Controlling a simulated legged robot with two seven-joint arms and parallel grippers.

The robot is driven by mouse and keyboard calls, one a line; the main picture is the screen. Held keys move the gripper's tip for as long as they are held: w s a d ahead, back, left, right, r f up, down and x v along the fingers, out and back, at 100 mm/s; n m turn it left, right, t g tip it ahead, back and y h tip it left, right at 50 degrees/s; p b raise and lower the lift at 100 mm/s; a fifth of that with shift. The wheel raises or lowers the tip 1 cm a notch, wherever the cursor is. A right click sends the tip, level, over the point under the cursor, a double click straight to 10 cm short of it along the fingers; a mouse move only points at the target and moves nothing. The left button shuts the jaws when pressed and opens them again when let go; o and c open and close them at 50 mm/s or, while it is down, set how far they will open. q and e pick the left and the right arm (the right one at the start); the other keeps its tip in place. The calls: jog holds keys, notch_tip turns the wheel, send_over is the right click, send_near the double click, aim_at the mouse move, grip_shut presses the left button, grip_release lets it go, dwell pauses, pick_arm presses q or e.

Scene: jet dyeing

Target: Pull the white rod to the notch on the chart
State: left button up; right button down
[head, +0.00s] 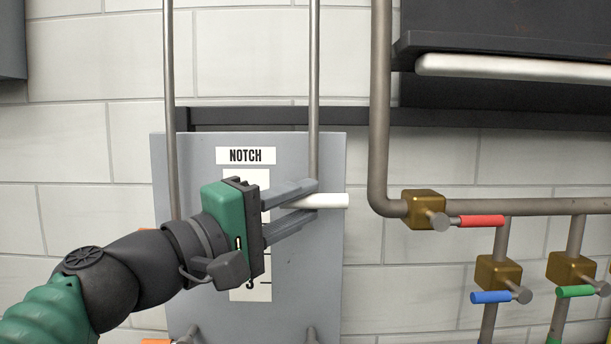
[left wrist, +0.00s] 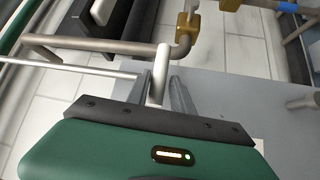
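The white rod (head: 332,201) is a short bar jutting to the right in front of the grey panel, level with the upper part of the chart strip. My left gripper (head: 312,199) has its two fingers on either side of the rod and looks shut on it. The rod also shows between the fingers in the left wrist view (left wrist: 161,66). The label "NOTCH" (head: 246,155) sits at the top of the grey panel (head: 180,160). Below it, the white chart strip (head: 262,291) is mostly hidden by my gripper; a "3" shows near its bottom. My right gripper is not in view.
Two thin vertical pipes (head: 313,70) run in front of the panel. A thicker pipe (head: 381,110) bends right to brass valves with red (head: 482,221), blue (head: 491,297) and green (head: 575,291) handles. A dark box with a pale bar (head: 510,67) overhangs at upper right.

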pick_arm(q)
jog(key=shift+s+d+r, duration=0.2)
jog(key=shift+d+r, duration=0.05)
jog(key=shift+d, duration=0.25)
jog(key=shift+w+d+f, duration=0.2)
jog(key=shift+w+d, duration=0.25)
jog(key=shift+d, duration=0.15)
jog(key=shift+c, duration=0.6)
jog(key=shift+w+d, duration=0.15)
jog(key=shift+w, duration=0.05)
jog(key=shift+c, duration=1.3)
jog(key=shift+s, duration=0.1)
grip_shut()
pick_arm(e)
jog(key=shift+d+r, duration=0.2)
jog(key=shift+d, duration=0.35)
pick_arm(q)
jog(key=shift+r, duration=0.1)
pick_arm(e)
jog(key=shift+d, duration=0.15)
